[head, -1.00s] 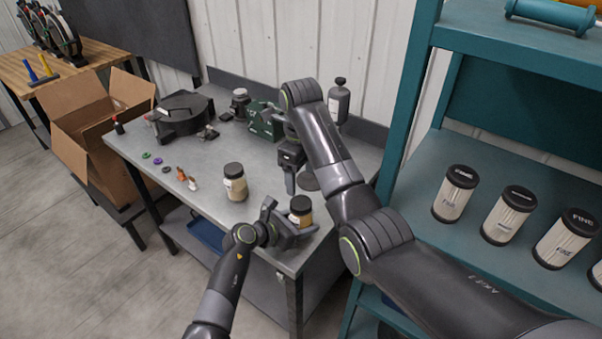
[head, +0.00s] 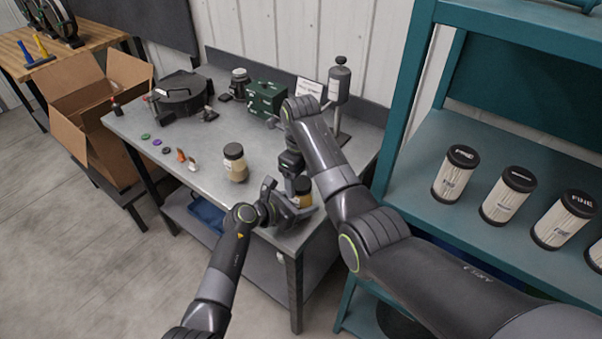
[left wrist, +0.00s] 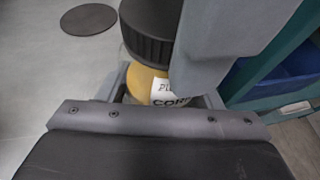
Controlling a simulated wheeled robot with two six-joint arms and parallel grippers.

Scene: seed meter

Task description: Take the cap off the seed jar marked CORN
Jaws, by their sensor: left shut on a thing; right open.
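The CORN jar (left wrist: 146,82) has yellow contents, a label partly reading CORN, and a black cap (left wrist: 150,30). In the head view the jar (head: 304,199) stands near the bench's front right corner, partly hidden by my grippers. My left gripper (head: 284,207) is shut on the jar's body from the front. My right gripper (head: 298,181) is open and points down at the top of the jar. It hides the cap in the head view, and I cannot tell whether its fingers touch the cap.
A second jar (head: 235,163) with a dark cap and pale contents stands left of the grippers on the grey bench (head: 205,160). A dark round pad (left wrist: 88,19) lies beyond the CORN jar.

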